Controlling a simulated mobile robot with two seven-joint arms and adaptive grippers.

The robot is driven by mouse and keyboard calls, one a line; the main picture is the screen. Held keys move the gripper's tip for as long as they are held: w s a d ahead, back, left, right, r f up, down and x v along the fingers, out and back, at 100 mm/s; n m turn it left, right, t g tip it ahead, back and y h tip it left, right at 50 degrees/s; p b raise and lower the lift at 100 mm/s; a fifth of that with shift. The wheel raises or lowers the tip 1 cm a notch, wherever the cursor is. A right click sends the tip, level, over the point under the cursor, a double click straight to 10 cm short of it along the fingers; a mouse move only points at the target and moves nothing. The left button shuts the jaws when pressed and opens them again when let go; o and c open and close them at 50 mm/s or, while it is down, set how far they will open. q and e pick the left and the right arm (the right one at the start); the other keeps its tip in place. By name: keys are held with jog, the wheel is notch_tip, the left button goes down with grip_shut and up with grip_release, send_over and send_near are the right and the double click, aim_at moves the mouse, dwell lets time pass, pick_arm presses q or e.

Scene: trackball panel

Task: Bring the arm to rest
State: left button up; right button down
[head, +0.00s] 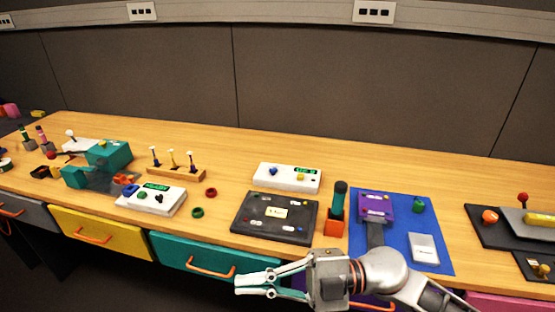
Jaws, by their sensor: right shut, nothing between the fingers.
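My right gripper (262,284) is in the lower middle of the head view, pointing left, with its arm coming in from the lower right. Its fingers are together with nothing between them. It is in front of the bench's front edge, before the teal drawer (190,257). A black panel (246,216) with small coloured parts and a light label lies on the bench behind it. The gripper looks apart from the panel. My left gripper is not in view.
The wooden bench (225,150) is crowded along its front. A white box (287,177), an orange-based dark cylinder (336,210) and a blue mat (430,205) stand near the arm. Drawers with orange handles line the front. The bench's back strip is clear.

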jog(key=w+d+f+m+t+h, duration=0.9)
jog(key=d+f+m+t, duration=0.35)
jog(key=m+t, duration=0.65)
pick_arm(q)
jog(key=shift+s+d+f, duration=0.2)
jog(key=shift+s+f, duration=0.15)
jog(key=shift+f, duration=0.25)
pick_arm(e)
jog(key=s+d+f+m+g+h, duration=0.3)
jog(key=s+d+f, duration=0.3)
jog(key=f, duration=0.4)
jog(key=s+d+f+m+g+h, duration=0.3)
jog(key=s+d+f, duration=0.3)
jog(key=f, duration=0.5)
jog(key=shift+s+d+f+m+h, duration=0.2)
jog(key=shift+f+m+h, duration=0.1)
jog(key=shift+m+h, duration=0.15)
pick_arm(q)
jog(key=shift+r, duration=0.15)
